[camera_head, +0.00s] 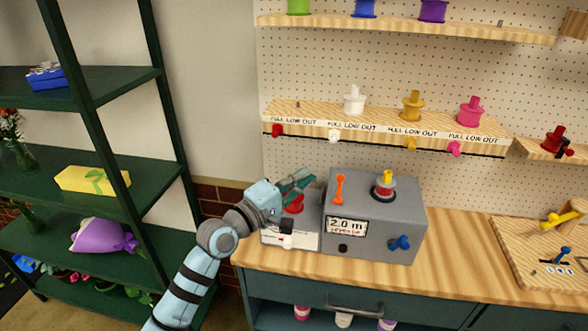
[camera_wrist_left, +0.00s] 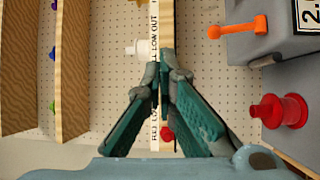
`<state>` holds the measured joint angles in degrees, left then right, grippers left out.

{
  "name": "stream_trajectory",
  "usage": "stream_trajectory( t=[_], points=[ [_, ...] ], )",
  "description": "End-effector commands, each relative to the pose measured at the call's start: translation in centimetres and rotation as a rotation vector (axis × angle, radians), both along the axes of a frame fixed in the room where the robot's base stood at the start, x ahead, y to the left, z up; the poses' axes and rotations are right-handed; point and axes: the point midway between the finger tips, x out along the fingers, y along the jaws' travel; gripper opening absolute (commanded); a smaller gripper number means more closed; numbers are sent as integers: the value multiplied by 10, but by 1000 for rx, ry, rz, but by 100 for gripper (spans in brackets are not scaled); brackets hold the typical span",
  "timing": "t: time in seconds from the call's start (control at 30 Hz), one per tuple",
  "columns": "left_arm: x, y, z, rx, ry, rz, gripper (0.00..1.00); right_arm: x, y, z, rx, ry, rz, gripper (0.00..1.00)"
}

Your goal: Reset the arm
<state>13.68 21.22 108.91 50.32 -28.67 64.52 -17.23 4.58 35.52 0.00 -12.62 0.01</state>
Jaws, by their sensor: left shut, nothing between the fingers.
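My left gripper (camera_head: 297,183) is in front of the pegboard, at the left end of the wooden counter, above a red spool (camera_head: 294,205). Its teal fingers show in the left wrist view (camera_wrist_left: 164,78), their tips brought together with nothing between them. In that view the red spool (camera_wrist_left: 280,111) stands to the right, apart from the fingers. My left arm reaches in from the bottom left. My right gripper is in neither view.
A grey machine (camera_head: 385,235) with an orange lever (camera_head: 340,188) and a blue knob (camera_head: 400,243) stands just right of my gripper. A wooden shelf (camera_head: 380,122) with spools is above. A dark green rack (camera_head: 160,135) stands at left.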

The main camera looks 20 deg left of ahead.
Motion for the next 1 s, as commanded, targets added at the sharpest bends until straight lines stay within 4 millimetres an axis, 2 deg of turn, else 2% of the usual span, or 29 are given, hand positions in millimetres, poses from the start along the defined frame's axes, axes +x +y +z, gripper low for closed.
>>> stream_trajectory(
  t=[0.2,0.67,0.73,0.77,0.87,0.97,1.0],
  points=[
    [-17,9,12,1,0,1,0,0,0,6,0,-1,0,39],
    [-18,9,11,-1,0,3,0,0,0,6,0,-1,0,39],
    [-19,8,6,17,8,2,0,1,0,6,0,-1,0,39],
    [-21,6,0,40,17,2,0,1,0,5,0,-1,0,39],
    [-40,-7,-43,220,88,-10,0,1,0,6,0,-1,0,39],
    [-82,-21,-114,543,214,-55,0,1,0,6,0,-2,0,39],
    [-103,-23,-142,680,270,-86,0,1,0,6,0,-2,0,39]
  ],
)
